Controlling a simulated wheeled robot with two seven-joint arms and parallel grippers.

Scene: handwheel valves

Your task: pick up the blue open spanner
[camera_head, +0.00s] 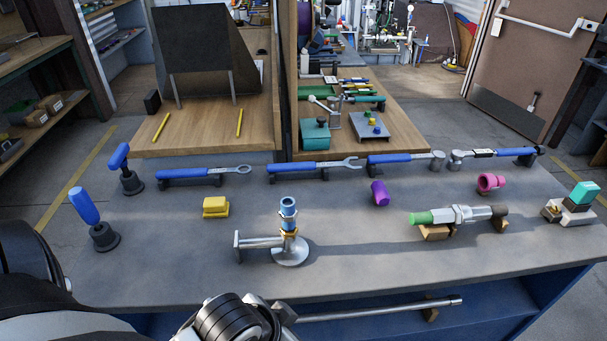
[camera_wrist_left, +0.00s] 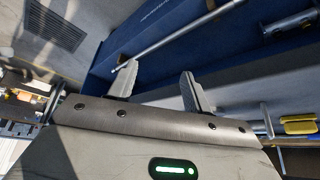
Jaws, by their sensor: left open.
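The blue open spanner (camera_head: 312,167) lies across low dark supports near the back edge of the workbench. Its blue handle is on the left and its open jaw (camera_head: 350,163) points right. My left arm comes in at the bottom left of the head view, with a dark wrist joint (camera_head: 235,322) at the bottom edge. My left gripper (camera_wrist_left: 160,80) shows in the left wrist view, its two fingers apart with nothing between them. It is away from the spanner, in front of the bench's blue side. The spanner is not recognisable in the wrist view. My right gripper is not in view.
A blue ring-ended spanner (camera_head: 187,174) lies left of the open spanner, and another blue-handled tool (camera_head: 392,158) lies right. A pipe fitting with a blue top (camera_head: 288,228) stands upright in front. A yellow block (camera_head: 215,207) and a purple piece (camera_head: 379,193) stand nearby.

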